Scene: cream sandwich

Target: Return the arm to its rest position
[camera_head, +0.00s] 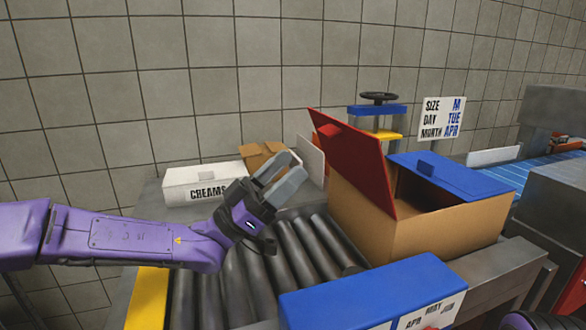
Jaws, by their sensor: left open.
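My left arm comes in from the left, and its purple forearm reaches across the front left of the roller conveyor. My left gripper (283,172) is open and empty, with its grey fingers pointing up and to the right. It is above the rollers, in front of the white box marked CREAMS (205,184) and left of the large cardboard box (430,220). A purple part shows at the bottom right edge, but no right gripper can be made out.
The cardboard box has a raised red flap (350,165) and a blue flap (455,178). Bare rollers (300,250) lie left of it. A blue box (370,290) with labels is in front. A sign (442,117) and a press with a handwheel (379,98) stand behind.

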